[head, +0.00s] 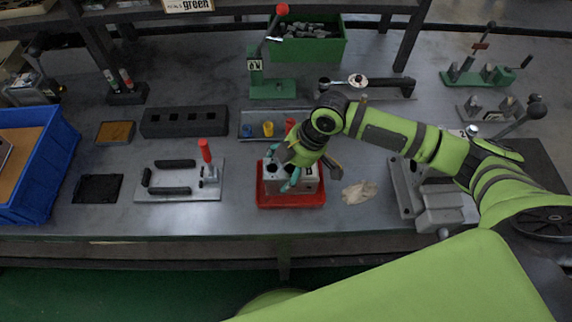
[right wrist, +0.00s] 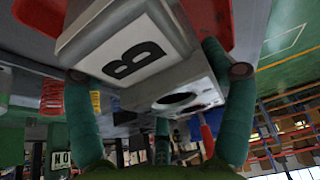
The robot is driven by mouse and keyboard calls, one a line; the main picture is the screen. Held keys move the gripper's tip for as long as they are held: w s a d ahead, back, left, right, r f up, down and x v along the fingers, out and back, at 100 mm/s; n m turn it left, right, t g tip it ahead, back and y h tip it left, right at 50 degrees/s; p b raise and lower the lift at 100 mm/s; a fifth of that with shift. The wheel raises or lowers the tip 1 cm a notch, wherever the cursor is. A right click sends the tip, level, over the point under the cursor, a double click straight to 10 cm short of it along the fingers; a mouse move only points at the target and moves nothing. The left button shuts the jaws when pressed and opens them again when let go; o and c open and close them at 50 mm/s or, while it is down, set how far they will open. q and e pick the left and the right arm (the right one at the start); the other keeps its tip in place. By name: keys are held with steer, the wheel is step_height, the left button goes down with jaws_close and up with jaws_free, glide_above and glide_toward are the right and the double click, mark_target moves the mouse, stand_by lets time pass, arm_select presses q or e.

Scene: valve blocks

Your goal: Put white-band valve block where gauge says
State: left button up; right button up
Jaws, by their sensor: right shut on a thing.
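A grey valve block (head: 306,182) is at the red tray (head: 291,205) near the front middle of the bench. My right gripper (head: 281,174) is shut on it from above, with teal fingers on either side. In the right wrist view the block (right wrist: 185,60) fills the space between the fingers and shows a white label with a black "B" and a dark round hole. I cannot make out a white band, nor whether the block touches the tray floor. No gauge reading is legible. My left gripper is out of view.
A clamp plate with a red handle (head: 206,152) lies left of the tray, with a black slotted block (head: 185,121) behind it. A blue bin (head: 52,160) stands far left, a green bin (head: 330,48) at the back. A beige cloth (head: 359,192) lies right of the tray.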

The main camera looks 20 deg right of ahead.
steer(key=o, duration=1.6)
steer(key=shift+f, duration=0.1)
steer(key=shift+r, duration=0.2)
steer(key=b+v, duration=0.1)
steer(key=v, duration=1.1)
